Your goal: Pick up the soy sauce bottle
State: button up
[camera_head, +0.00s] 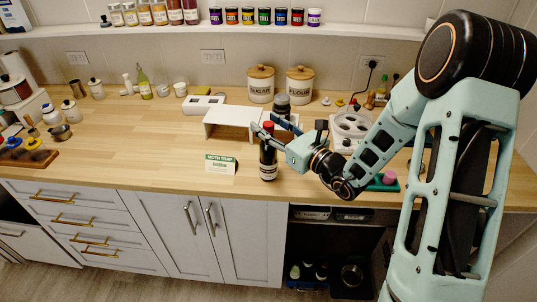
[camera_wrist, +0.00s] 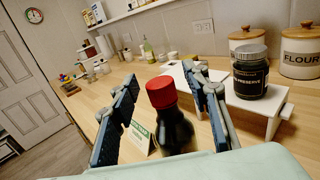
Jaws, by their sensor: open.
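The soy sauce bottle (camera_head: 268,163), dark with a red cap, stands upright on the wooden counter near its front edge. In the wrist view the bottle (camera_wrist: 174,132) is between the two fingers, its red cap level with the upper parts of the fingers. My gripper (camera_head: 267,124) is open around the top of the bottle, with a finger on each side. In the wrist view my gripper (camera_wrist: 163,80) shows gaps beside the cap. Whether a finger touches the bottle lower down cannot be told. The bottle's lower part is hidden in the wrist view.
A small white riser (camera_head: 225,114) stands just behind the bottle, with a dark preserve jar (camera_wrist: 250,78) close to the right finger. A green-and-white card (camera_head: 220,164) stands left of the bottle. Sugar (camera_head: 261,84) and flour (camera_head: 299,86) canisters stand behind. The counter's left middle is clear.

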grip_shut()
dwell(0.3)
jog(key=shift+r, duration=0.1)
